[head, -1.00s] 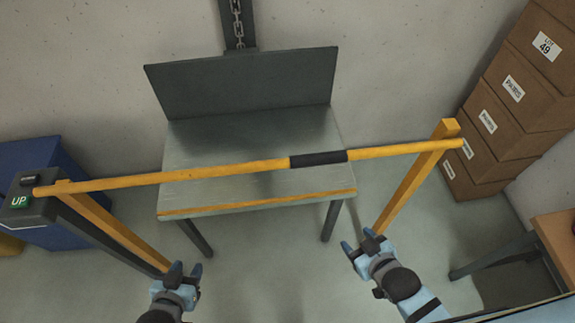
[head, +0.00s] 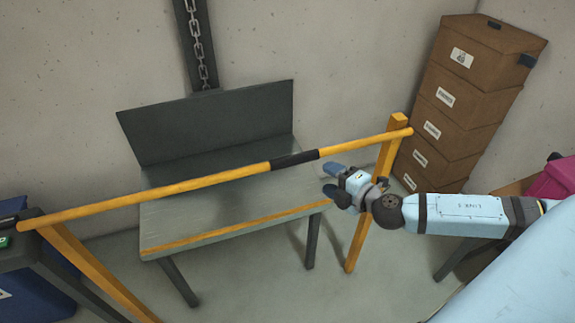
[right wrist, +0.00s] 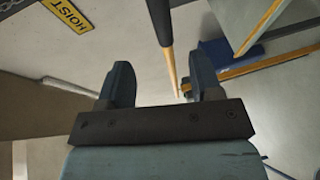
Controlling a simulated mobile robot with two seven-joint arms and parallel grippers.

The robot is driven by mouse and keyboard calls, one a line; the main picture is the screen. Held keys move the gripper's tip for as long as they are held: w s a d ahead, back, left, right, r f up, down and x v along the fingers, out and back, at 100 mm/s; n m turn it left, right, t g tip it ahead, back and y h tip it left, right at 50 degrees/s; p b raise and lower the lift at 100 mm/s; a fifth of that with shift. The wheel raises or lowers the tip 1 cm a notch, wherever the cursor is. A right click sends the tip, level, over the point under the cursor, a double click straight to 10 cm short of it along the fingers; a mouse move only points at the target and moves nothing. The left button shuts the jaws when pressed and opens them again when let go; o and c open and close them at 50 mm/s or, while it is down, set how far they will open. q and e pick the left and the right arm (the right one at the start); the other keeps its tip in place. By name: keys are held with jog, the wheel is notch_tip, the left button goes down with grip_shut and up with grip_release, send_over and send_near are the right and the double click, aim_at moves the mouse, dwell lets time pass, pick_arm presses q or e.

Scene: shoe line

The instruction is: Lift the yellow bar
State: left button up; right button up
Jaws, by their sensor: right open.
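The yellow bar (head: 215,180) with a black grip section (head: 295,160) spans across in front of the grey bench. Its right end rests at a yellow post (head: 375,190), its left end above another yellow post (head: 95,275). My right gripper (head: 329,183) is open and empty, just right of and slightly below the black section in the head view. In the right wrist view the bar (right wrist: 171,72) and its black section (right wrist: 160,20) show between the open fingers (right wrist: 163,70), apparently beyond them. My left gripper is out of view.
A grey metal bench (head: 225,215) with a raised back panel stands behind the bar. Stacked cardboard boxes (head: 455,110) stand at the back right. A blue bin (head: 50,290) is at the lower left. A yellow hoist sign (right wrist: 68,12) shows in the right wrist view.

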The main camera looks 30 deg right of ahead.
aim_at(299, 162)
jog(key=p+x, duration=0.3)
jog(key=x, duration=0.9)
jog(key=shift+w+f, duration=0.2)
jog(key=shift+w, duration=0.45)
grip_shut()
